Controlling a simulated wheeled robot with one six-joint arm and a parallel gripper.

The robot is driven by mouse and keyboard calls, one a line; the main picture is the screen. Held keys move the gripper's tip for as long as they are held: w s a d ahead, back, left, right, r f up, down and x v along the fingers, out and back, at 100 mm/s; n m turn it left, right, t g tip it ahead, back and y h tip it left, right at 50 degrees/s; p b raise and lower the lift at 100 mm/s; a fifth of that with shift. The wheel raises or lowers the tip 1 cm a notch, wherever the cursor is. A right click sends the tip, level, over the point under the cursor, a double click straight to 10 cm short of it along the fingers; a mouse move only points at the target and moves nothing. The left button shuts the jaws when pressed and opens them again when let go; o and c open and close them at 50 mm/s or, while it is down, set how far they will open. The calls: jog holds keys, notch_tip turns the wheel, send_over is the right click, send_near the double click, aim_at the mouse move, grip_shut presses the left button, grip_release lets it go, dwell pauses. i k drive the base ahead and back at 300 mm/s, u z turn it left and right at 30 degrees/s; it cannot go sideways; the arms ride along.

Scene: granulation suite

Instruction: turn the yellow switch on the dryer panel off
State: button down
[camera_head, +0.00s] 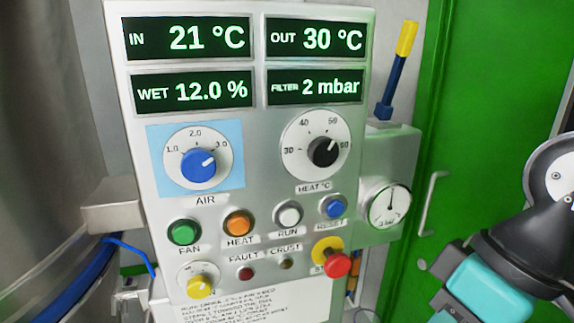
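The dryer panel (256,139) is a pale grey board that faces me and fills the middle of the view. A small yellow rotary switch (200,288) sits at its lower left on a round white dial, below the green FAN button. Its dial markings and label are too small to read, so I cannot tell its setting. Parts of my arm, black and teal, show at the lower right, apart from the panel. My gripper's fingers are not in view.
A blue AIR knob (198,166) and a black HEAT knob (324,151) sit above several buttons. A red stop button (337,264) sticks out at the lower right. A gauge (389,206) and a yellow-tipped blue lever (400,60) stand right of the panel.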

aim_at(199, 286)
jog(key=z, duration=0.75)
jog(key=k, duration=0.8)
jog(key=u, duration=0.8)
